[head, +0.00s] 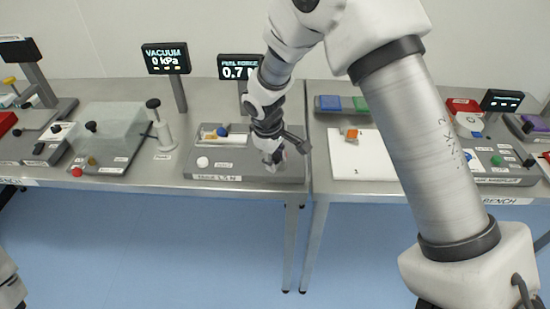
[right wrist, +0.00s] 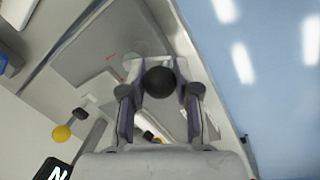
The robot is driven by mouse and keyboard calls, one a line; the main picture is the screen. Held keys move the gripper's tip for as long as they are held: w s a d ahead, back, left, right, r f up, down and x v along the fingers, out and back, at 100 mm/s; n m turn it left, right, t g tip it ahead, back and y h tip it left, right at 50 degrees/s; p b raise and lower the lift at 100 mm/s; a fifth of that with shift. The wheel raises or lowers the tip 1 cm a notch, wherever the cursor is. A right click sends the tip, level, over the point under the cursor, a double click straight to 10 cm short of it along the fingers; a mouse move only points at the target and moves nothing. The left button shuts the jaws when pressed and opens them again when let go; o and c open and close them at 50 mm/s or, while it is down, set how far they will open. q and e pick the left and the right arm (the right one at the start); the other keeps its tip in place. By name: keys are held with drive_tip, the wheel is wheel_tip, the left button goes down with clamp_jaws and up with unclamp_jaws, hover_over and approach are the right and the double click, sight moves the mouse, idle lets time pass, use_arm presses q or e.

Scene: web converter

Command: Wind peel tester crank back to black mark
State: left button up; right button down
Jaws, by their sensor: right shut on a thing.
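The peel tester (head: 215,170) is a grey base on the bench, with a white knob (head: 203,161) and a blue round part (head: 222,131) on it. Its display (head: 240,67) reads "PEEL FORCE" and 0.7. My right gripper (head: 273,160) reaches down over the right part of the base. In the right wrist view its fingers (right wrist: 160,103) are shut on a black round knob, the crank handle (right wrist: 160,81). The gripper hides the crank in the head view, and I cannot make out the black mark. My left gripper is not in view.
To the left stand a vacuum display (head: 166,58), a clear-covered box (head: 108,126) and a post with a black knob (head: 160,125). To the right lies a white board (head: 365,155) with an orange piece (head: 352,133). My right arm crosses the right half.

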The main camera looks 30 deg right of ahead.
drive_tip(key=c, duration=0.8)
unclamp_jaws()
drive_tip(key=r, duration=0.4)
drive_tip(key=a+r, duration=0.1)
drive_tip(key=r, duration=0.2)
drive_tip(key=s+a+r, duration=0.1)
drive_tip(key=r, duration=0.3)
drive_tip(key=shift+r, duration=0.3)
